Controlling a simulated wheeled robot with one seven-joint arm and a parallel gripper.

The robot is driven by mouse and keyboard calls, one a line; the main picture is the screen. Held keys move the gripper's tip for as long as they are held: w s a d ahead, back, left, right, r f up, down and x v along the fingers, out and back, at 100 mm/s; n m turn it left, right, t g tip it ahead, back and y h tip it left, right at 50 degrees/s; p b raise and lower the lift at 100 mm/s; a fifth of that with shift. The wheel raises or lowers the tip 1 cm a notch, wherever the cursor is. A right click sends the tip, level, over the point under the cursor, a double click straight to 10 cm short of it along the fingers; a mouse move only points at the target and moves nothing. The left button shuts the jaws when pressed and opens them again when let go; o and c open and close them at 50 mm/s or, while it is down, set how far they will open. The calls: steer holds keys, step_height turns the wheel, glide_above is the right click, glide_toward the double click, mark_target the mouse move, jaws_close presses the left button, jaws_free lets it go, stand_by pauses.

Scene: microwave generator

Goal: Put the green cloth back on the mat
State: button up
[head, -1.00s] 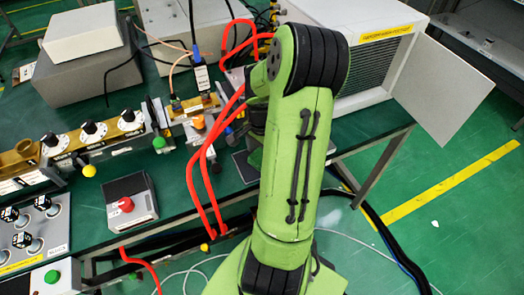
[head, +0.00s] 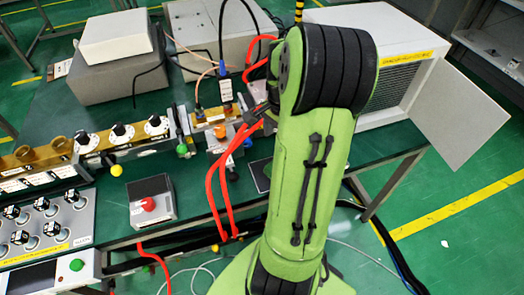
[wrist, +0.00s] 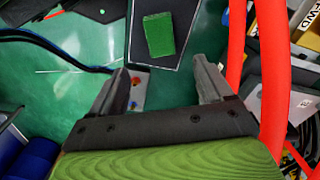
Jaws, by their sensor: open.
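The green cloth (wrist: 159,34) shows in the wrist view as a small green rectangle at the top middle. It appears to lie on a dark rectangular panel with a pale edge (wrist: 180,52), which may be the mat. My gripper (wrist: 161,80) is open and empty, with its fingers apart below the cloth in the picture and not touching it. In the head view my arm covers much of the table's right part. A dark flat rectangle (head: 259,177) shows partly beside my arm there. The cloth is not visible in the head view.
Red hoses (head: 217,190) loop beside my arm, and a red hose (wrist: 276,80) runs close right of my gripper in the wrist view. A white unit with an open door (head: 460,110) stands right. Knob panels (head: 45,225) and a red-button box (head: 152,200) stand left.

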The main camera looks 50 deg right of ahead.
steer(key=w+a+r+n+t+h, duration=0.1)
steer(key=a+r+n, duration=0.35)
steer(key=a, duration=0.25)
steer(key=w+a+r+n+t+h, duration=0.1)
steer(key=a+r+n, duration=0.35)
steer(key=a, duration=0.35)
steer(key=s+a+r+n+t+y, duration=0.1)
steer(key=s+a+n, duration=0.2)
steer(key=a+n, duration=0.2)
steer(key=s+a+r+n+t+y, duration=0.1)
steer(key=s+a+n+t, duration=0.1)
steer(key=s+a+n, duration=0.2)
steer(key=a+n, duration=0.1)
steer(key=a, duration=0.1)
steer(key=shift+a+r+n+t, duration=0.3)
steer(key=shift+a+r, duration=0.05)
steer(key=shift+a, duration=0.05)
